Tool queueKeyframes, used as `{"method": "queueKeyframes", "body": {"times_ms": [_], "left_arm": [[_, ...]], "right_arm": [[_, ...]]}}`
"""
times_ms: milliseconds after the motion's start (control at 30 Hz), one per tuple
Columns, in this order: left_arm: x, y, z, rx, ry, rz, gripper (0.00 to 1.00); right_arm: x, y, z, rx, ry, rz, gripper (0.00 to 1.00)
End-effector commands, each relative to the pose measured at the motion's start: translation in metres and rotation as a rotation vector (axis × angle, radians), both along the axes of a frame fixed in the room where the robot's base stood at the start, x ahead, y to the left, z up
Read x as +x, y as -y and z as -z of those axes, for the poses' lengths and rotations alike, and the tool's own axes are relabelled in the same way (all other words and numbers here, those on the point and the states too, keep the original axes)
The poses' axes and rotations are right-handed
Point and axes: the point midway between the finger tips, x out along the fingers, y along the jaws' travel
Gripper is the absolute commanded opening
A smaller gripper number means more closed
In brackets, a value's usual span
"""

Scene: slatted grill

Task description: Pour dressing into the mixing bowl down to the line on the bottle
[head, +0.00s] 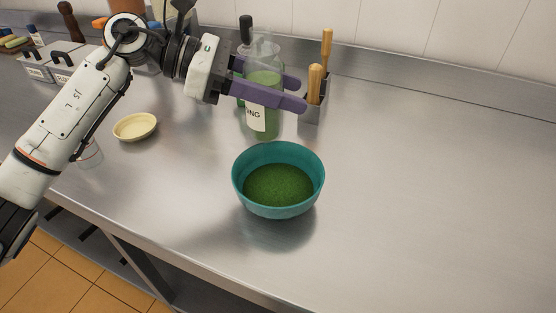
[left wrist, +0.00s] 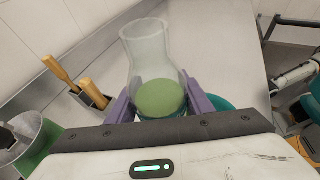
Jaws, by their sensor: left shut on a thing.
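The dressing bottle (head: 264,130) is clear, with green liquid inside and a white label ending in "NG". It looks roughly upright behind the mixing bowl; I cannot tell whether its base touches the counter. My left gripper (head: 302,95) is shut on it, with purple fingers on either side. In the left wrist view the bottle (left wrist: 149,50) stands between the fingers, its upper part clear above the green liquid. No line on the bottle can be made out. The teal mixing bowl (head: 278,210) holds green contents. Its edge also shows in the left wrist view (left wrist: 221,103). My right gripper is not in view.
A metal holder (head: 312,111) with wooden-handled tools stands right behind the bottle. A dark-topped bottle (head: 246,30) is behind it. A small cream dish (head: 135,126) and a clear cup (head: 90,154) lie left. The counter to the right is clear.

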Motion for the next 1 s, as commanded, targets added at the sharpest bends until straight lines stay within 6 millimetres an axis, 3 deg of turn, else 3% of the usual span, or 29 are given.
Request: {"method": "queueKeyframes", "body": {"times_ms": [367, 1000], "left_arm": [[0.000, 0.000, -0.002, 0.021, 0.069, -0.003, 0.12], [-0.003, 0.001, -0.002, 0.123, 0.373, -0.004, 0.12]], "right_arm": [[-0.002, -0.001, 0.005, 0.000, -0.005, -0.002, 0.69], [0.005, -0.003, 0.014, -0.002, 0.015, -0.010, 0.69]]}}
